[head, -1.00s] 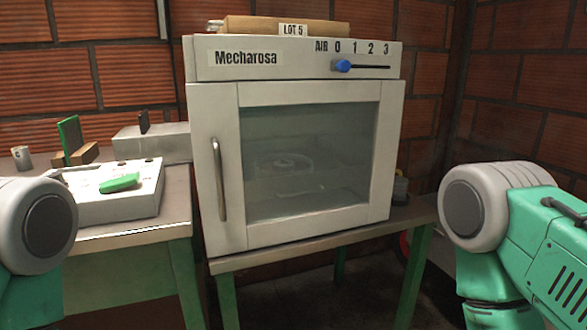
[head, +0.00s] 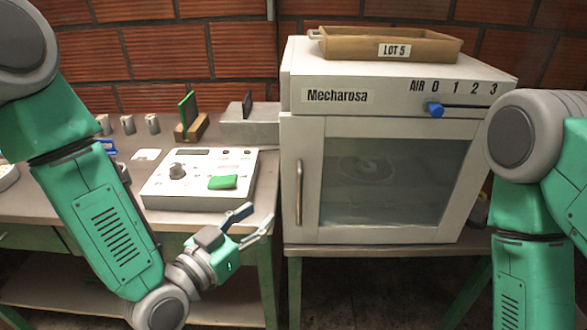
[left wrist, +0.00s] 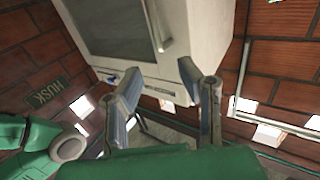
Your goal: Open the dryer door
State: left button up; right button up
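The white Mecharosa dryer (head: 395,90) stands on a table at the right of the head view. Its glass-windowed door (head: 390,235) is shut. A vertical metal handle (head: 299,192) is on the door's left side. My left gripper (head: 255,220) is open and empty, left of the handle and a little lower, apart from it. In the left wrist view the dryer (left wrist: 205,30) appears rotated, with the handle (left wrist: 157,25) beyond the open fingers (left wrist: 165,80). My right arm shows at the right edge of the head view; its gripper is out of view.
A control box (head: 200,190) with a knob and a green switch sits on the bench left of the dryer. A wooden tray marked LOT 5 (head: 440,48) lies on top of the dryer. A blue slider (head: 434,110) is on its front panel. Brick walls stand behind.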

aim_at(298, 185)
pick_arm(q)
jog(key=x, duration=1.2)
jog(key=shift+d+f, duration=0.15)
jog(key=shift+d, duration=0.4)
jog(key=shift+w, duration=0.55)
jog(key=shift+d, duration=0.15)
grip_shut()
jog(key=shift+d, duration=0.1)
